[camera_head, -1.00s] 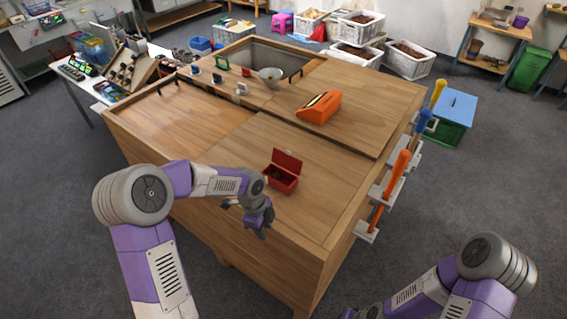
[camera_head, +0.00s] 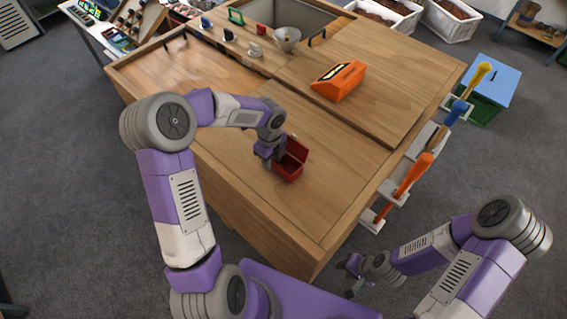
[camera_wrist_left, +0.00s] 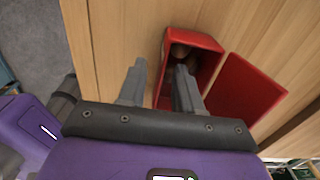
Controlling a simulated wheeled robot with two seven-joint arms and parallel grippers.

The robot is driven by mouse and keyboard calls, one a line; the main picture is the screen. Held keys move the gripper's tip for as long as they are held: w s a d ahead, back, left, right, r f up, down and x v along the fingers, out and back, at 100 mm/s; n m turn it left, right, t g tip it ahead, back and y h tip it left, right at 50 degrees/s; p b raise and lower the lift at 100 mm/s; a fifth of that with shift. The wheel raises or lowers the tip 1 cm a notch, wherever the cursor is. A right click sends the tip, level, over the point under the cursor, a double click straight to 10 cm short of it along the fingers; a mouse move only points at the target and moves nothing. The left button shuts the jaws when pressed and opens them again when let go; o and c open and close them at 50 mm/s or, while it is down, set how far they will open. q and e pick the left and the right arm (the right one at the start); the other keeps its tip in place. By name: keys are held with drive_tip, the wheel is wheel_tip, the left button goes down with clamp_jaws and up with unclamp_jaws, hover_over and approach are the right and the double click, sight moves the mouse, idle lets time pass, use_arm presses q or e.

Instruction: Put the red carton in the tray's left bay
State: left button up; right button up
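The red carton (camera_head: 291,170) stands on the wooden workbench's near part, its hinged lid open. In the left wrist view the carton (camera_wrist_left: 207,42) holds a few brown chestnuts, and its lid (camera_wrist_left: 244,92) lies to the right. My left gripper (camera_head: 266,162) is at the carton's left side. In the left wrist view its fingers (camera_wrist_left: 160,82) are apart: one lies outside the carton's wall, the other over its opening. I cannot tell whether either touches. My right gripper (camera_head: 352,276) hangs empty beside the bench's near right edge, fingers apart. I cannot make out a tray with bays.
An orange box (camera_head: 339,80) stands behind the carton. A grey funnel (camera_head: 287,39) and several small scoops stand farther back by a recess. Tools with orange (camera_head: 413,174), blue and yellow handles hang on the right side. The bench top (camera_head: 217,105) left of the carton is clear.

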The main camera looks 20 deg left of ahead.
sight(273, 169)
use_arm(q)
drive_tip(key=shift+w+d+f, duration=0.1)
drive_tip(key=shift+w+f, duration=0.05)
drive_tip(key=shift+f, duration=1.35)
clamp_jaws()
drive_tip(key=shift+r, duration=0.1)
